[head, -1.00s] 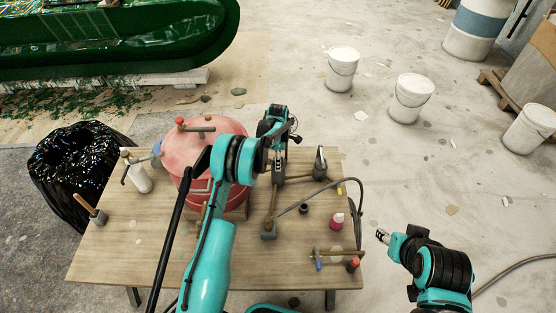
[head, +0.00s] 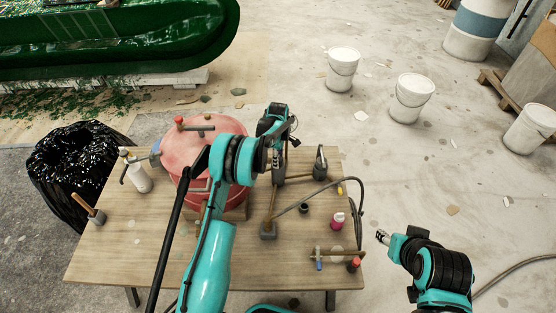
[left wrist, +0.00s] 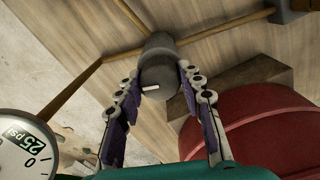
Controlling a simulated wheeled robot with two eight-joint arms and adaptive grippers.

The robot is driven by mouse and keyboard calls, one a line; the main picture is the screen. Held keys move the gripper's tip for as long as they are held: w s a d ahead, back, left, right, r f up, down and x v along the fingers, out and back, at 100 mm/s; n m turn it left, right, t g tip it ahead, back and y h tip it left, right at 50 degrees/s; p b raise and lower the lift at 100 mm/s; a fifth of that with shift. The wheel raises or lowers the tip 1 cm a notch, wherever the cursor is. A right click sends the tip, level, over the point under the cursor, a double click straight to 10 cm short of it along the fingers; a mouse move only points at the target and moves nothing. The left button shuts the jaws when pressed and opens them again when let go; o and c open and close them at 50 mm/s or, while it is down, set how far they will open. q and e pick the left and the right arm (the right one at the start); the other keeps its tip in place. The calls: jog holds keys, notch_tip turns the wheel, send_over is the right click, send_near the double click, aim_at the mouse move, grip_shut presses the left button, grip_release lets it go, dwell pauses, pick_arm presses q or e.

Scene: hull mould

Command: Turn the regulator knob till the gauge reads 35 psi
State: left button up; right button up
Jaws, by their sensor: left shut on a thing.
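The regulator knob (left wrist: 158,62) is a dark grey cylinder with a white mark on its end, seen in the left wrist view. My left gripper (left wrist: 157,80) is shut on it, one finger on each side. In the head view my left gripper (head: 278,168) is over the pipework on the table, and the knob is hard to tell apart from it. The round white gauge (left wrist: 22,148) is partly cut off at the lower left of the wrist view. Its display reads 25 psi. My right gripper (head: 383,237) is off the table's right side, away from the regulator, its jaws too small to judge.
A red pressure pot (left wrist: 262,128) stands beside the regulator. The wooden table (head: 150,235) also bears a white bottle (head: 138,176), a pink bottle (head: 338,221) and a dark hose (head: 362,205). A black bin bag (head: 62,190) stands left. White buckets (head: 342,72) stand on open floor.

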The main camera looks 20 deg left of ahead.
pick_arm(q)
jog(key=m+b, duration=0.1)
jog(key=m, duration=0.3)
jog(key=shift+m, duration=2.2)
jog(key=o, duration=1.2)
jog(key=shift+c, duration=0.2)
notch_tip(320, 180, up, 12)
